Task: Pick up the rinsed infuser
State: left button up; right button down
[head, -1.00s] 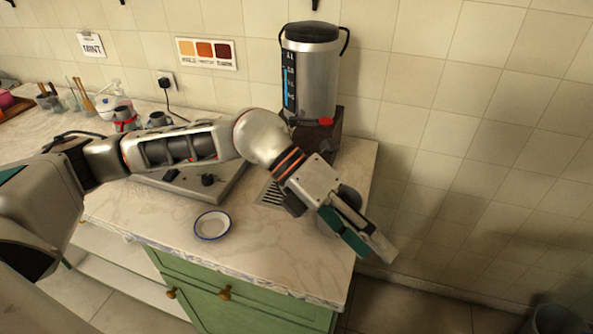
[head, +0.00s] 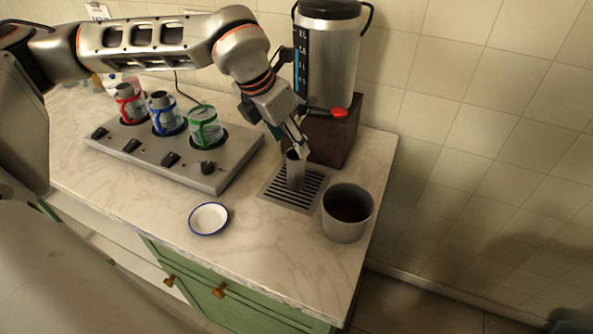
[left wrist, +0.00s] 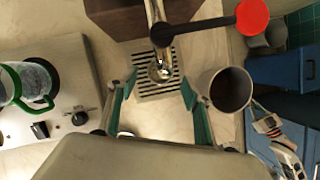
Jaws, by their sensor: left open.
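The infuser (head: 296,172) is a small metallic cylinder standing upright on the slotted drip grate (head: 272,193) below the samovar's tap. In the left wrist view its shiny top (left wrist: 160,70) shows over the grate, ahead of the fingers. My left gripper (head: 297,140) is open, just above the infuser in the head view. In the left wrist view its two green-padded fingers (left wrist: 158,95) are spread wide with nothing between them.
The samovar (head: 328,60) stands behind on a dark wooden block (head: 335,140), its red tap handle (head: 339,112) near my gripper. A grey pot (head: 346,222) stands right of the grate. A burner plate (head: 150,160) with several glasses is left; a saucer (head: 209,218) lies in front.

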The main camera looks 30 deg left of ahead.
aim_at(294, 150)
pick_arm(q)
jog(key=shift+x, duration=2.4)
jog(key=shift+s, duration=0.15)
jog(key=c, duration=1.3)
jog(key=shift+r, duration=0.1)
